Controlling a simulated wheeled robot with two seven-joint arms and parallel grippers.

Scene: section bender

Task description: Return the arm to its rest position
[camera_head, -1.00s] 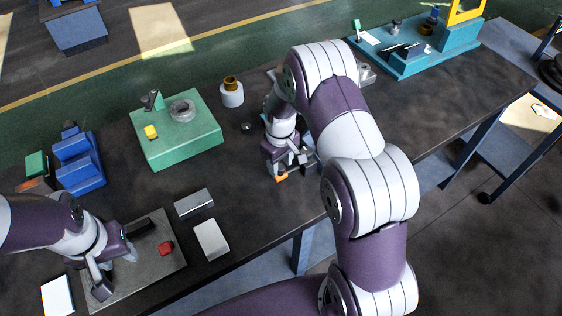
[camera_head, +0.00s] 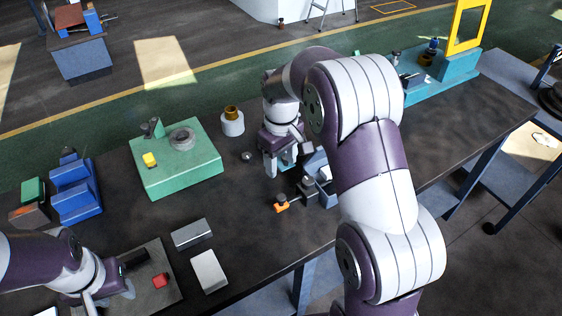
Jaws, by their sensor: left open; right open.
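My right arm comes in from the lower right and bends over the table (camera_head: 255,215). Its gripper (camera_head: 281,165) hangs above the table, open with nothing visible between the fingers, just left of a blue-grey device (camera_head: 318,185) with a dark knob and an orange piece (camera_head: 282,206) at its foot. My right arm hides part of the device.
A green block (camera_head: 190,165) with a grey ring and yellow piece stands left of centre. A white pot (camera_head: 232,123), blue blocks (camera_head: 77,195) and two light-grey blocks (camera_head: 208,270) stand nearby. A teal stand (camera_head: 455,68) with a yellow frame is at the back right.

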